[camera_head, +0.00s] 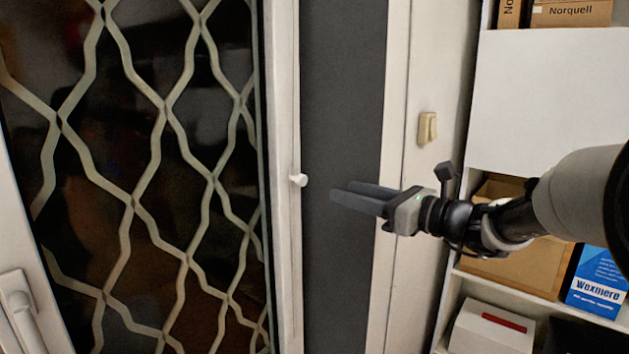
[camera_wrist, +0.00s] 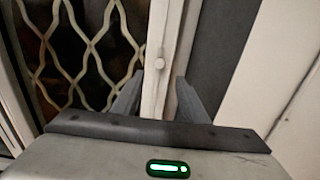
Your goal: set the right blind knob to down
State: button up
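A small white blind knob (camera_head: 298,180) sits on the white window frame post, to the right of the patterned grille. The knob also shows in the wrist view (camera_wrist: 159,64), ahead of my fingertips and roughly between them. My gripper (camera_head: 342,194) is to the right of the knob in the head view, in front of the dark grey strip. In the wrist view my gripper (camera_wrist: 160,84) has its two fingers apart with nothing between them. The gripper does not touch the knob.
A window with a pale wavy grille (camera_head: 130,200) fills the left, with a white handle (camera_head: 20,305) at lower left. A beige switch (camera_head: 427,128) is on the wall at right. White shelves with boxes (camera_head: 598,275) stand at far right, behind my arm.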

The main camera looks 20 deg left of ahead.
aim_at(304, 180)
jog(key=p+x, duration=0.1)
jog(key=x, duration=1)
grip_shut()
